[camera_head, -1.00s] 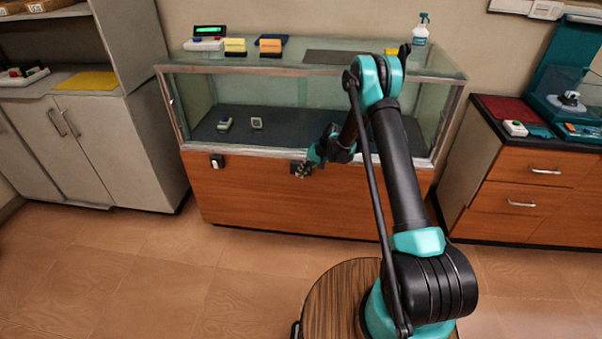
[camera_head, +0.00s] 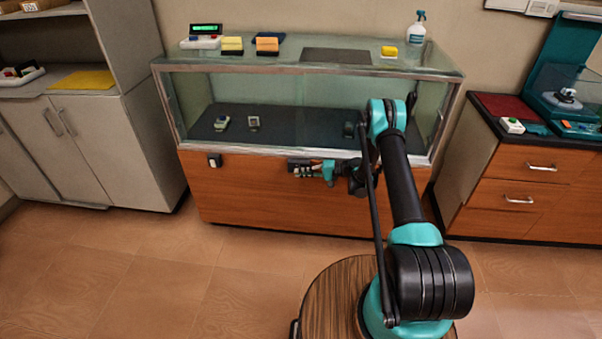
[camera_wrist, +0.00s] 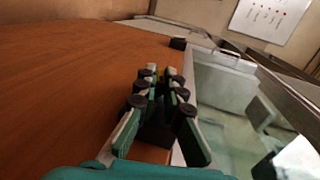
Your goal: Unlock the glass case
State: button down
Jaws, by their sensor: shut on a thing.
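The glass case (camera_head: 300,68) has a metal-framed glass top over a wooden front. A small black lock-like fitting (camera_head: 297,162) sits on that front, just below the glass edge. My gripper (camera_head: 303,172) is at this fitting, reaching in from the right. In the wrist view my gripper (camera_wrist: 161,78) has its fingertips close together beside the case's wooden front. A small yellowish piece (camera_wrist: 162,74) shows between the tips; whether it is a key I cannot tell. The fingers hide most of it.
A second black fitting (camera_head: 215,160) is on the front at left. Inside the case are small devices (camera_head: 222,123). On top are a spray bottle (camera_head: 417,28), a dark mat (camera_head: 336,55) and yellow blocks (camera_head: 232,45). A drawer cabinet (camera_head: 520,180) stands at right; the left floor is clear.

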jog(key=shift+y, duration=0.4)
jog(key=shift+f, duration=0.1)
jog(key=c, duration=1.6)
grip_release()
jog(key=shift+c, duration=0.2)
jog(key=d+r, duration=0.1)
jog(key=d, duration=1.1)
jog(key=shift+s+r, duration=0.2)
